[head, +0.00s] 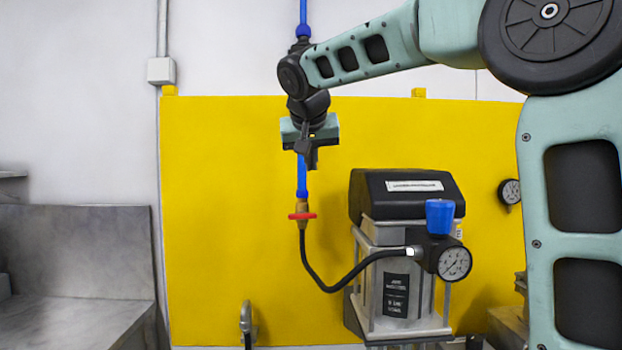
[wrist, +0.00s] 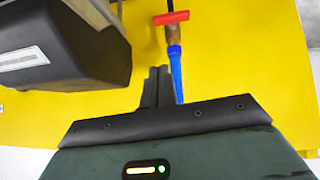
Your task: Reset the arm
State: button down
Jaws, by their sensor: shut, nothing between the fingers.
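My gripper (head: 312,163) hangs at the end of my raised arm, fingers pointing down, in front of the yellow panel (head: 220,220). Its two fingers also show in the wrist view (wrist: 157,86), shut together with nothing between them. In the head view it overlaps the blue air pipe (head: 302,178), just above a brass valve with a red handle (head: 302,215). The red handle (wrist: 171,17) lies crosswise beyond the fingertips in the wrist view, apart from them. Part of the pipe is hidden behind the gripper.
A drum agitator with a black top (head: 407,195) stands right of the valve. It carries a blue regulator knob (head: 440,216) and a gauge (head: 454,264). A black hose (head: 345,283) links valve and regulator. A metal bench (head: 75,260) is at left. The panel's left part is clear.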

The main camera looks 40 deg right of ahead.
jog(key=shift+s+a+r, duration=0.15)
jog(key=shift+s+r, duration=0.05)
jog(key=shift+r, duration=0.1)
jog(key=s+a+f+n+g+y, duration=0.1)
jog(key=s+a+f+n+y, duration=0.25)
jog(key=a+f, duration=0.65)
jog(key=s+a+f+n+g+y, duration=0.15)
jog(key=s+a+f+n, duration=0.3)
jog(key=a+f, duration=0.55)
jog(key=s+a+f+n+g, duration=0.2)
jog(key=s+f, duration=0.5)
jog(key=s, duration=0.4)
jog(key=s+a+f+n+g+y, duration=0.1)
jog(key=s+a+f+n, duration=0.3)
jog(key=s, duration=0.8)
notch_tip(320, 180, down, 4)
jog(key=shift+a+g, duration=0.65)
jog(key=shift+a, duration=0.3)
